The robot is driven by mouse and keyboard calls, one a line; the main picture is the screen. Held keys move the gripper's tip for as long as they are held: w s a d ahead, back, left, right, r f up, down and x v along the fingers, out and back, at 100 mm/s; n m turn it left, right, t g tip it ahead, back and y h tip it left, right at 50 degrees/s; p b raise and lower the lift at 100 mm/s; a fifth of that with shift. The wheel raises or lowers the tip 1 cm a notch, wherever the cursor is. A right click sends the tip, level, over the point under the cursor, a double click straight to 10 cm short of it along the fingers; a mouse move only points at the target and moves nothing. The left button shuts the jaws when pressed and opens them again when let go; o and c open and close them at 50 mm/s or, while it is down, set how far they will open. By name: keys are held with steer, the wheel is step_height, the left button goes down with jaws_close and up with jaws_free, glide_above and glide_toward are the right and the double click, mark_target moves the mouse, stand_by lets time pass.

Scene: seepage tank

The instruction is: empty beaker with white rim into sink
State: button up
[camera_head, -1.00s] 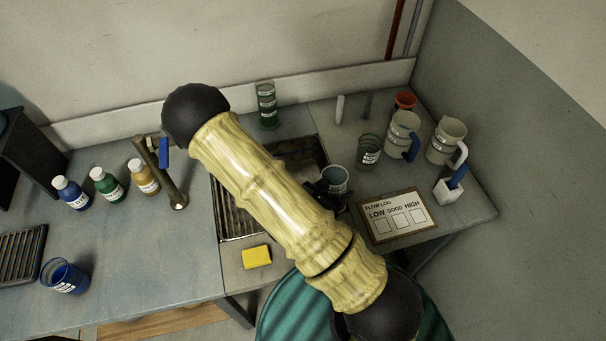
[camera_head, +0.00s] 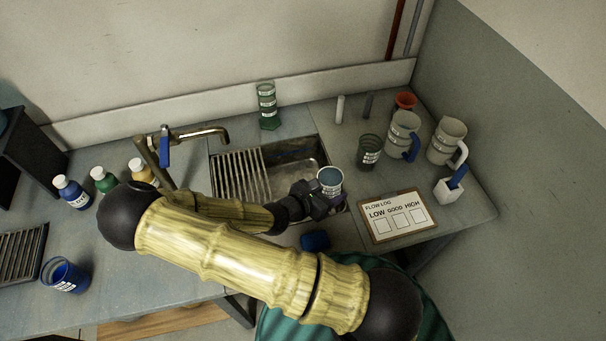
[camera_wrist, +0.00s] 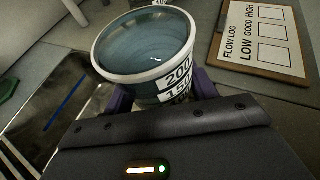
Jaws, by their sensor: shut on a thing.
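The beaker with the white rim (camera_head: 330,180) is held in my gripper (camera_head: 322,199) at the right end of the sink (camera_head: 292,156). In the wrist view the beaker (camera_wrist: 146,52) looks close to upright, with a blue-grey liquid inside and black-and-white scale labels on its side. The purple fingers (camera_wrist: 162,92) of my gripper are shut on its body. The sink has a basin on the right and a ribbed drainboard (camera_head: 238,178) on the left. My forearm covers part of the sink's front edge.
A faucet (camera_head: 205,133) reaches over the sink's back left. A dark glass beaker (camera_head: 369,152), pitchers (camera_head: 403,134) and the flow log board (camera_head: 397,215) are to the right. A blue object (camera_head: 315,241) lies in front.

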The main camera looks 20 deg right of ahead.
steer(key=shift+w+a+f, duration=0.5)
steer(key=shift+w+a, duration=0.1)
steer(key=shift+a, duration=0.1)
steer(key=shift+n+t+y, duration=0.6)
steer(key=shift+t, duration=0.3)
steer(key=a+r, duration=0.1)
steer(key=a, duration=0.3)
steer(key=w+a, duration=0.1)
steer(key=a, duration=0.4)
steer(key=w+a+r, duration=0.1)
steer(key=a, duration=0.4)
steer(key=shift+a+r, duration=0.25)
steer(key=shift+r, duration=0.05)
steer(key=shift+w+d+r+g+y, duration=0.2)
steer(key=shift+d+r+g+y, duration=0.25)
steer(key=shift+y, duration=0.35)
steer(key=shift+w+d+r+g+y, duration=0.15)
steer(key=shift+d+r+g+y, duration=0.15)
steer(key=shift+g+y, duration=0.4)
steer(key=shift+w+d+f+g+y, duration=0.2)
steer(key=shift+d+f+g+y, duration=0.15)
steer(key=shift+y, duration=0.35)
steer(key=shift+w+d+f+g+y, duration=0.15)
steer(key=shift+d+f+g+y, duration=0.2)
steer(key=shift+y, duration=0.35)
stand_by(1.2)
steer(key=shift+w+r+y, duration=0.1)
steer(key=shift+r+y, duration=0.05)
steer(key=shift+y, duration=0.25)
